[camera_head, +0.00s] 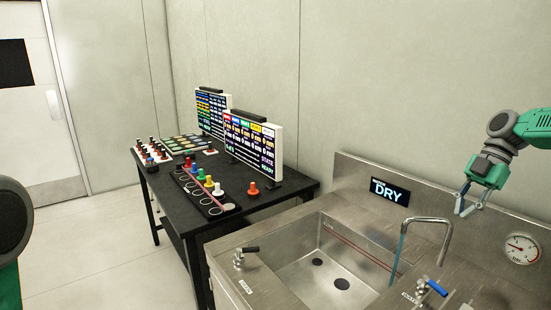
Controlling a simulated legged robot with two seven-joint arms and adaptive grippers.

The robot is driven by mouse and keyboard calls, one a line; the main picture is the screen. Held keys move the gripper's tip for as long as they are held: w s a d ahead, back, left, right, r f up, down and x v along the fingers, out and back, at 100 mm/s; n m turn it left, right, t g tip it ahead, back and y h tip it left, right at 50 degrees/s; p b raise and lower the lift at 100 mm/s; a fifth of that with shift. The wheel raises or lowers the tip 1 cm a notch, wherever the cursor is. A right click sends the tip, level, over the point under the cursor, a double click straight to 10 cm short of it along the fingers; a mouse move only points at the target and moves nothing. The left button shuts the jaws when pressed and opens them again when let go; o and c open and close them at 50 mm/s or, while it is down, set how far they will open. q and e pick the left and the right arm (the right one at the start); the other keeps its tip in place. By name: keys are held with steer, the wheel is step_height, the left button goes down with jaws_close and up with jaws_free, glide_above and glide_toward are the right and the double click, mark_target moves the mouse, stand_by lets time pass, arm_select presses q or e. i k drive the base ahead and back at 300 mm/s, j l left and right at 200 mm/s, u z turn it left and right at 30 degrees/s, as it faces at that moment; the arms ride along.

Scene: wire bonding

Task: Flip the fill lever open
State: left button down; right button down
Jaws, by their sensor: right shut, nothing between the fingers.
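A blue-handled lever (433,288) stands on a metal valve at the front right rim of the steel sink (290,272). A black-handled lever (250,249) stands on the sink's left rim. Each has a small label that I cannot read, so which one is the fill lever is not certain. A curved faucet (447,240) rises behind the blue lever, with a bluish streak below its spout. My right gripper (467,210) is shut and empty, above and behind the blue lever near the faucet, touching neither lever. My left gripper is not in view.
A display reading DRY (390,191) is on the sink's backsplash. A round gauge (522,248) is at the right. A black table (270,206) at the left holds colored pegs, panels and two screens (254,146). The sink basin has two dark drain openings.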

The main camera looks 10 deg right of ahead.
mark_target(438, 288)
steer(key=k+j, duration=0.45)
steer(key=j, duration=0.25)
steer(key=k+j, duration=0.25)
steer(key=j, duration=0.15)
